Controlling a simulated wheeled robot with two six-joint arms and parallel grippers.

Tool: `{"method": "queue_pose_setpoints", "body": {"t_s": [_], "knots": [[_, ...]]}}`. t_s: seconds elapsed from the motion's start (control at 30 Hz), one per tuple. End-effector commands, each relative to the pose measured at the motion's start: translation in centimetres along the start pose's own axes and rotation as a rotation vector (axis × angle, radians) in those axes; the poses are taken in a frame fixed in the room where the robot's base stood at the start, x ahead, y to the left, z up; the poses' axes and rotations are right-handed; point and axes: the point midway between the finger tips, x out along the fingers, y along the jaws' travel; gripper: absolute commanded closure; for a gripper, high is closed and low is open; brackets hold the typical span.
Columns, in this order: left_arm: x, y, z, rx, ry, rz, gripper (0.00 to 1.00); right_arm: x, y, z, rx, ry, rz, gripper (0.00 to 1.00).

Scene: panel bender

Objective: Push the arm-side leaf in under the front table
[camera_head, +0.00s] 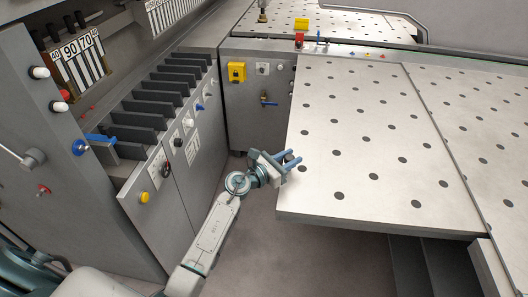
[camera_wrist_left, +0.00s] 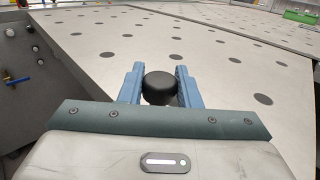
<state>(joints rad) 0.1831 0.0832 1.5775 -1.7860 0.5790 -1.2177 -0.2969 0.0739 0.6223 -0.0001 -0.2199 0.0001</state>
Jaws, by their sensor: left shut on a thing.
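The arm-side leaf (camera_head: 365,140) is a pale metal plate with dark round dots, sticking out to the left of the front table (camera_head: 480,110). A thin dark seam divides the two surfaces. My left gripper (camera_head: 292,158) is at the leaf's left edge, its blue fingers over the edge. In the left wrist view, the gripper (camera_wrist_left: 160,72) is shut on a black round knob (camera_wrist_left: 160,88), one finger on each side. The leaf (camera_wrist_left: 110,55) spreads out beyond the knob there. The knob is hidden by the gripper in the head view. My right gripper is in neither view.
A grey cabinet with dark slotted blocks (camera_head: 165,95) and coloured knobs stands left of my arm. A cabinet with a yellow lock sign (camera_head: 237,72) stands behind. Grey floor (camera_head: 300,255) is open below the leaf. A dark support (camera_head: 425,265) stands under its right part.

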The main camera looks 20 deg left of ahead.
Motion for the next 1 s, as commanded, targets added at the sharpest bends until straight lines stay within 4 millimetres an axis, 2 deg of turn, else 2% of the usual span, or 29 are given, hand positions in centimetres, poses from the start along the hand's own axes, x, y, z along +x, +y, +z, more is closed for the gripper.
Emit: {"method": "queue_pose_setpoints", "body": {"t_s": [0.1, 0.3, 0.77, 0.8, 0.87, 1.0], "knots": [[1.7, -1.7, 0.2, -0.003, -0.003, -0.001, 1.00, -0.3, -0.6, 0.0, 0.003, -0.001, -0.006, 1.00], [3.0, -3.0, 0.0, -0.001, -0.001, 0.000, 1.00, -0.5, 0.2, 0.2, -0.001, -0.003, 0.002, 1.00], [3.3, -3.3, -0.1, 0.001, 0.000, 0.001, 1.00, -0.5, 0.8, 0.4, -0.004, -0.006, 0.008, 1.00], [3.3, -3.3, -0.1, 0.001, 0.000, 0.001, 0.62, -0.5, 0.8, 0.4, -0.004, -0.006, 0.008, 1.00], [3.3, -3.3, -0.1, 0.001, 0.000, 0.001, 0.50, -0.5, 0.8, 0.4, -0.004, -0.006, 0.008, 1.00], [3.3, -3.3, -0.1, 0.001, 0.000, 0.001, 0.50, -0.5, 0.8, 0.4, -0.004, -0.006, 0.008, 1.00]]}}
